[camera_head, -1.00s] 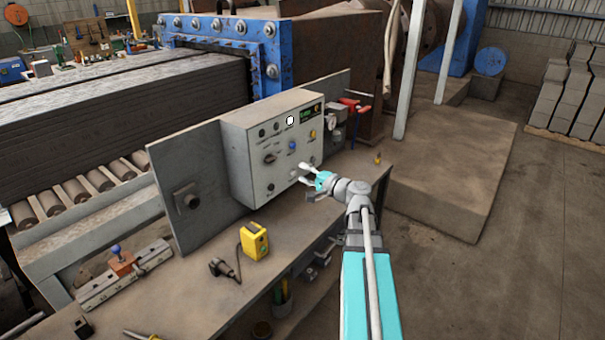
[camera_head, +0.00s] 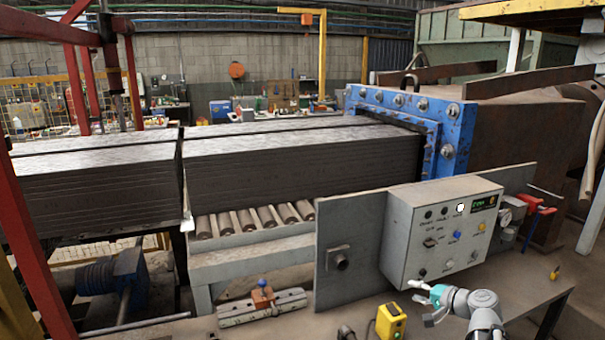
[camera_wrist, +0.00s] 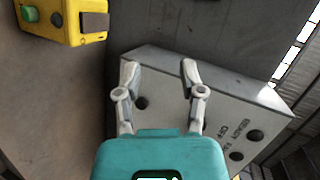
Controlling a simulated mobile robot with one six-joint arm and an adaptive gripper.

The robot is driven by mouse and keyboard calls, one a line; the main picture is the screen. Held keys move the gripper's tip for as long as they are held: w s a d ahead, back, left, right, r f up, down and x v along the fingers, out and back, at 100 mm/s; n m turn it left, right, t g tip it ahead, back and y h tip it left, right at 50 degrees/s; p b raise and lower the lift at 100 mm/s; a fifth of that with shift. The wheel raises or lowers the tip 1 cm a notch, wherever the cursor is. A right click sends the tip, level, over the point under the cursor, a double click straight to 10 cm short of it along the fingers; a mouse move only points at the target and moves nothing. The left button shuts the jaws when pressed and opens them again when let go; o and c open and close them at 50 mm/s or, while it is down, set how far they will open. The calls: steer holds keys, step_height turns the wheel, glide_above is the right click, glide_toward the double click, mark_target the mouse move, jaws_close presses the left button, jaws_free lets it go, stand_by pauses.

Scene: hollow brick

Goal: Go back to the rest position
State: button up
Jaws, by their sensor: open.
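My gripper (camera_head: 424,291) is open and empty, at the lower right of the head view, in front of the lower part of the grey control box (camera_head: 398,232). In the wrist view my gripper (camera_wrist: 160,75) shows two white-grey fingers spread apart with nothing between them. Behind the fingers is the control box (camera_wrist: 185,107), with dark round knobs and lettering. I cannot tell the exact gap between the fingers and the box.
A yellow box with buttons (camera_head: 390,322) stands on the workbench (camera_head: 525,298) near my gripper; it also shows in the wrist view (camera_wrist: 62,18). An orange-and-metal fixture (camera_head: 262,303) lies to the left. An upright grey plate (camera_head: 345,245) stands beside the control box.

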steer(key=s+a+f+n+g+h, duration=0.8)
steer(key=s+a+f+g, duration=0.3)
steer(key=s+a, duration=0.2)
steer(key=shift+s+a+f+n, duration=0.35)
steer(key=shift+a+f+n, duration=0.05)
steer(key=shift+a, duration=0.55)
stand_by(1.2)
